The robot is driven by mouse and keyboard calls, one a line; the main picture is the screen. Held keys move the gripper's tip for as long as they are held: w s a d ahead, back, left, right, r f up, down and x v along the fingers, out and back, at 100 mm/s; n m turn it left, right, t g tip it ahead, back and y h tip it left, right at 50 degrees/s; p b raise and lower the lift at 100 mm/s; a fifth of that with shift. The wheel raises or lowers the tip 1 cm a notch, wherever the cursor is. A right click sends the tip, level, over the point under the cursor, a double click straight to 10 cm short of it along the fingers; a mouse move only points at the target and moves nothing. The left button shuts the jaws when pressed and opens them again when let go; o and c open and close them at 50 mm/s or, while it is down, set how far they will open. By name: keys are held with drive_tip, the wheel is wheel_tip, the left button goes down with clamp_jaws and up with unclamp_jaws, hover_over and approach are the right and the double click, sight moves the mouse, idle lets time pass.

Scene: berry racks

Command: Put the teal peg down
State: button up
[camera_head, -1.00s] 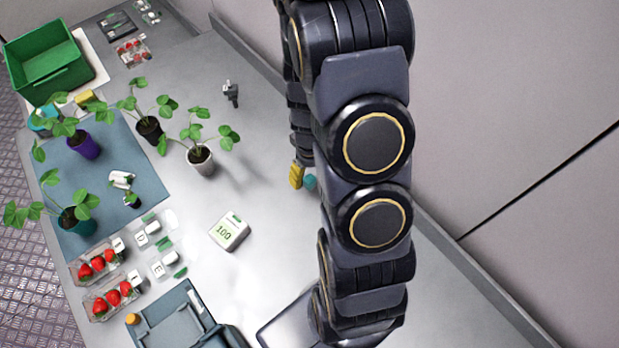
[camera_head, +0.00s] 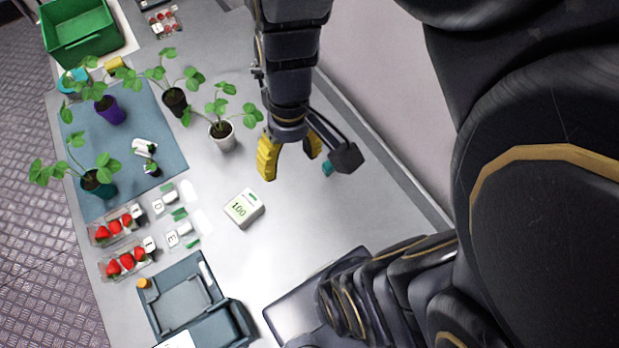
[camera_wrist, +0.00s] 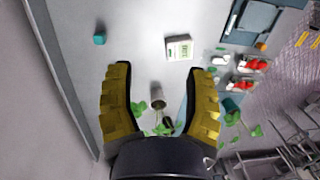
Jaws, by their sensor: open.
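The teal peg (camera_head: 327,168) is a small teal piece on the grey table, close to the wall side, just right of my gripper in the head view. In the wrist view the teal peg (camera_wrist: 99,39) lies alone at the upper left, beyond the left finger and apart from it. My gripper (camera_head: 289,163) has yellow fingers spread wide above the table. In the wrist view my gripper (camera_wrist: 160,95) is open with nothing held between its fingers. From these views I cannot tell whether the peg stands or lies.
A white-potted plant (camera_head: 222,135) stands left of my gripper. Strawberry trays (camera_head: 125,260), a blue-grey case (camera_head: 185,300) and a green crate (camera_head: 80,33) line the left side. The wall (camera_head: 380,130) bounds the right; table around the peg is clear.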

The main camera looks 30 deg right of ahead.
drive_tip(key=s+a+r+h, duration=0.1)
drive_tip(key=s+r, duration=0.4)
drive_tip(key=s, duration=0.3)
drive_tip(key=shift+a+r+g, duration=0.3)
drive_tip(key=shift+a+r, duration=0.05)
drive_tip(key=shift+a, duration=0.05)
